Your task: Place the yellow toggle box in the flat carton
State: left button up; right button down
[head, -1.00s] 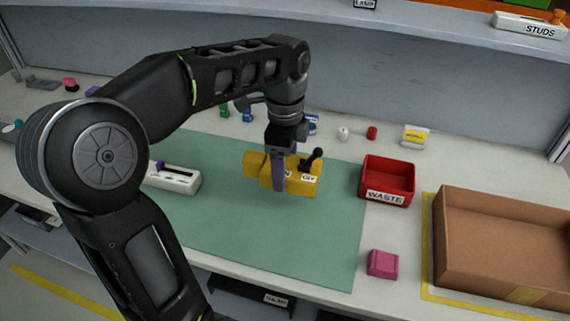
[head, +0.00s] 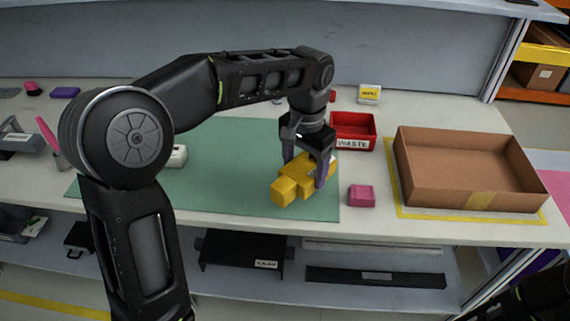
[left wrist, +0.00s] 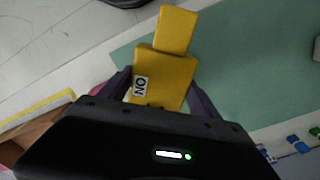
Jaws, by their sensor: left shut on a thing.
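The yellow toggle box (head: 291,188) is between the fingers of my left gripper (head: 308,178), near the front right of the green mat. In the left wrist view the yellow toggle box (left wrist: 165,72) shows a label between the purple fingers (left wrist: 158,92). My left gripper is shut on it; I cannot tell whether it clears the mat. Its black toggle is hidden. The flat carton (head: 470,191) is open and empty, to the right on the table. Part of my right arm shows at the lower right edge; its gripper is not visible.
A pink box (head: 361,195) stands between the toggle box and the carton. The red waste bin (head: 353,130) is behind it. Yellow tape (head: 425,215) borders the carton. The green mat (head: 225,180) is mostly clear to the left.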

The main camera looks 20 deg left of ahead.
aim_at(456, 163)
jog(key=l+u, duration=0.15)
jog(key=u, duration=0.25)
jog(key=l+u, duration=0.15)
jog(key=u, duration=0.25)
jog(key=k+l+u, duration=0.15)
jog(key=u, duration=1.45)
jog(key=k+l, duration=0.1)
jog(key=z, duration=0.5)
jog(key=k+l+z, duration=0.1)
jog(key=z, duration=0.9)
jog(key=k+l+z, duration=0.1)
jog(key=z, duration=0.4)
jog(key=l+z, duration=0.15)
jog(key=z, duration=0.35)
jog(key=l+z, duration=0.1)
jog(key=z, duration=0.4)
jog(key=l+z, duration=0.1)
jog(key=z, duration=0.35)
jog(key=i+j, duration=0.8)
jog(key=j, duration=0.15)
